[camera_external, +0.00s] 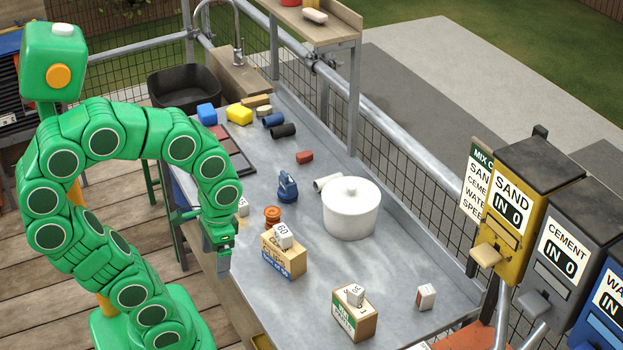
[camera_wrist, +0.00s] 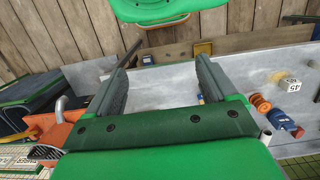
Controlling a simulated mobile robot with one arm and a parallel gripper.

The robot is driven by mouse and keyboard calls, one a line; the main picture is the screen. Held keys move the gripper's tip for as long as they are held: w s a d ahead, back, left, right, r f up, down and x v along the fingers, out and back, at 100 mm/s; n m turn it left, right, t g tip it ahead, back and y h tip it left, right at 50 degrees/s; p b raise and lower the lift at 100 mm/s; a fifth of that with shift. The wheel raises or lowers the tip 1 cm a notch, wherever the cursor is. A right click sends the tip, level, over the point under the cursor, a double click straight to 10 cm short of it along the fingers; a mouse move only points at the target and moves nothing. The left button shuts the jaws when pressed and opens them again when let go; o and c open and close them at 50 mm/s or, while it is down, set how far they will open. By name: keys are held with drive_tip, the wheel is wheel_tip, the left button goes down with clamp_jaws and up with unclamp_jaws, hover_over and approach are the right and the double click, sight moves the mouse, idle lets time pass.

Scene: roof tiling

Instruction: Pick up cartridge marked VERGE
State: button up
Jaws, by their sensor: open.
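No marking that reads VERGE is legible in either view, so I cannot tell which piece is that cartridge. Small tube-like pieces lie on the metal bench (camera_external: 330,275): a blue one (camera_external: 272,120), a black one (camera_external: 283,131) and a white one (camera_external: 326,182) beside the white pot. Small white marked blocks also show: one (camera_external: 283,236) on the clips box, one (camera_external: 355,294) on the green-and-white box, one (camera_external: 426,297) at the right. My gripper (camera_external: 222,264) is low at the bench's left edge. In the wrist view my gripper (camera_wrist: 164,72) is open, with nothing between its fingers.
A lidded white pot (camera_external: 351,210), a blue fitting (camera_external: 287,187), an orange spool (camera_external: 272,216) and the clips box (camera_external: 284,258) stand mid-bench. The green-and-white box (camera_external: 354,318) is nearer. Dispensers (camera_external: 512,205) line the right. Bare bench lies between pot and boxes.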

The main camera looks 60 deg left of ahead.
drive_tip(key=shift+c, duration=0.4)
drive_tip(key=n+h, duration=0.8)
drive_tip(key=n, duration=0.6)
hover_over(425, 290)
drive_tip(key=s+a, duration=0.9)
drive_tip(key=s, duration=0.2)
wheel_tip(425, 290, down, 12)
drive_tip(key=w+d+f+n+h, duration=0.1)
drive_tip(key=w+f, duration=0.1)
drive_tip(key=w, duration=0.1)
drive_tip(key=w+d+f+n+t+h, duration=0.1)
drive_tip(key=w+f+h, duration=0.1)
drive_tip(key=w+f, duration=0.1)
drive_tip(key=w+d+f+n+h, duration=0.1)
drive_tip(key=w+f, duration=0.2)
drive_tip(key=w, duration=0.1)
drive_tip(key=shift+w+d+f+n+t, duration=0.15)
drive_tip(key=shift+n+t, duration=0.15)
drive_tip(key=shift+w+d+f+h, duration=0.3)
drive_tip(key=shift+w+h, duration=0.1)
drive_tip(key=shift+w, duration=0.1)
drive_tip(key=shift+f+x, duration=0.2)
drive_tip(key=shift+x, duration=2.5)
drive_tip(key=shift+w+x, duration=0.2)
drive_tip(key=shift+x, duration=0.9)
